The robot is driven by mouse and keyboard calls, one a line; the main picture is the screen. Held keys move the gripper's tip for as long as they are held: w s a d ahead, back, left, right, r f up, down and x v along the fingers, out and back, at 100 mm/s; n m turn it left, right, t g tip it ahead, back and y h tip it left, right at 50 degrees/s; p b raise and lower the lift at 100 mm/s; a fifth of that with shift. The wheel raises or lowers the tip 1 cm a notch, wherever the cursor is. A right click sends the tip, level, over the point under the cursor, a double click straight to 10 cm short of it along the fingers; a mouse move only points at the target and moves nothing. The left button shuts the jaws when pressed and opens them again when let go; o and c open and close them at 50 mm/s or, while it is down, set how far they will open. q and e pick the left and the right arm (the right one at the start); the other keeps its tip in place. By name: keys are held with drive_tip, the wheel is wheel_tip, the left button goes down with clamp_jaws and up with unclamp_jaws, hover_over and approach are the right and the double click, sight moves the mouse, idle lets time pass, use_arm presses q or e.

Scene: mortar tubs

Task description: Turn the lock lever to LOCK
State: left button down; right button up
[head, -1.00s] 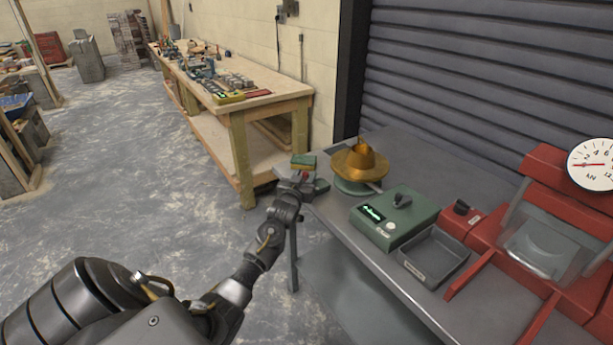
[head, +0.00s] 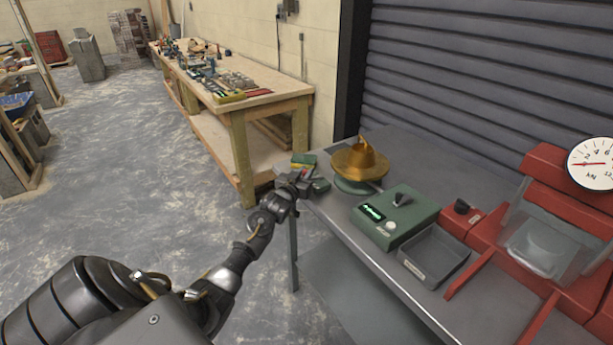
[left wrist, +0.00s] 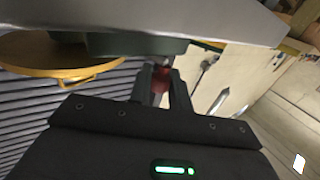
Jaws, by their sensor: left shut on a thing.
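My left gripper (head: 298,184) is at the left end of the grey table, beside a green block-like part (head: 319,186). In the left wrist view its fingers (left wrist: 160,88) are shut on a small red knob (left wrist: 161,80), which appears to be the lock lever's end. The rest of the lever and any LOCK marking are hidden or too small to read. A brass flow table top with a cone-shaped mould (head: 360,160) stands just right of the gripper on a green base (head: 356,187). My right gripper is not in view.
A green control box (head: 396,217) with a lit display and black knob, a grey tray (head: 434,255) and a red machine with a dial (head: 594,164) stand to the right. A wooden bench (head: 232,108) is behind.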

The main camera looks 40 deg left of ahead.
use_arm(q)
drive_tip(key=shift+w+a+m+h, duration=0.2)
drive_tip(key=shift+m+h, duration=0.15)
drive_tip(key=shift+h, duration=0.2)
drive_tip(key=shift+w+a+m+h, duration=0.15)
drive_tip(key=shift+m+h, duration=0.2)
drive_tip(key=shift+h, duration=0.2)
drive_tip(key=shift+s+t+h, duration=0.1)
drive_tip(key=shift+t+h, duration=0.2)
drive_tip(key=c, duration=1.5)
unclamp_jaws()
drive_tip(key=shift+o, duration=0.7)
